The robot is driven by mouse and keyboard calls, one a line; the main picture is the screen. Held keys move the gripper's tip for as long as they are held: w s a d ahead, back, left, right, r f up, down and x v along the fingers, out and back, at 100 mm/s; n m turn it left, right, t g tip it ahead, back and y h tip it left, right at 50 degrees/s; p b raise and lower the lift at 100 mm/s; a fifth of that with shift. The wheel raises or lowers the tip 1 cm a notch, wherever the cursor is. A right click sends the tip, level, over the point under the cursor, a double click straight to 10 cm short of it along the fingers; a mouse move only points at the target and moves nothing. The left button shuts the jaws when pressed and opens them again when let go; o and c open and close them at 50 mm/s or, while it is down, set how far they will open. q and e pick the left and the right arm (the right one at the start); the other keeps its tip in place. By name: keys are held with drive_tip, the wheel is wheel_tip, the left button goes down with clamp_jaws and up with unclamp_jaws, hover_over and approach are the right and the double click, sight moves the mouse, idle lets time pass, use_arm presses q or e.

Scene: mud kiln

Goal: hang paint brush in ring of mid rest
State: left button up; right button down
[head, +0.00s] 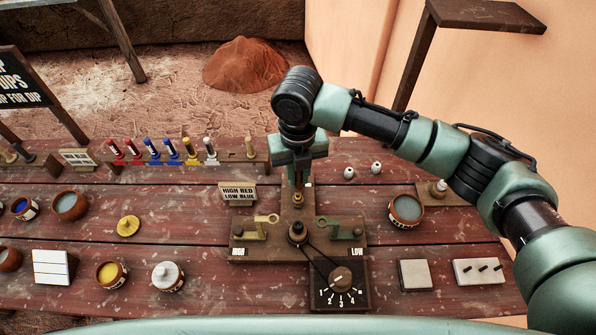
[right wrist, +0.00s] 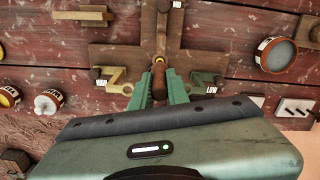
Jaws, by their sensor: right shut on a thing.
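My right gripper (head: 298,178) points down over the back arm of a wooden cross-shaped stand (head: 298,212). It is shut on a slim brown paint brush (head: 298,195), held roughly upright; in the right wrist view the brush (right wrist: 160,58) shows between the green fingertips (right wrist: 158,80). My left gripper is out of view.
A numbered dial box (head: 342,286) is belted to the stand's round hub (head: 297,232). A rack (head: 180,160) holds several coloured tubes. Paint pots (head: 405,210) and a grey block (head: 414,275) stand right; more pots (head: 112,273) stand left.

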sight(298, 186)
drive_tip(key=shift+f, duration=0.4)
drive_tip(key=shift+f, duration=0.35)
drive_tip(key=shift+f+b, duration=0.3)
drive_tip(key=shift+f, duration=0.1)
idle(0.4)
drive_tip(key=shift+f, duration=0.45)
drive_tip(key=shift+f, duration=0.8)
idle(0.6)
drive_tip(key=c, duration=0.8)
unclamp_jaws()
drive_tip(key=shift+r, duration=0.15)
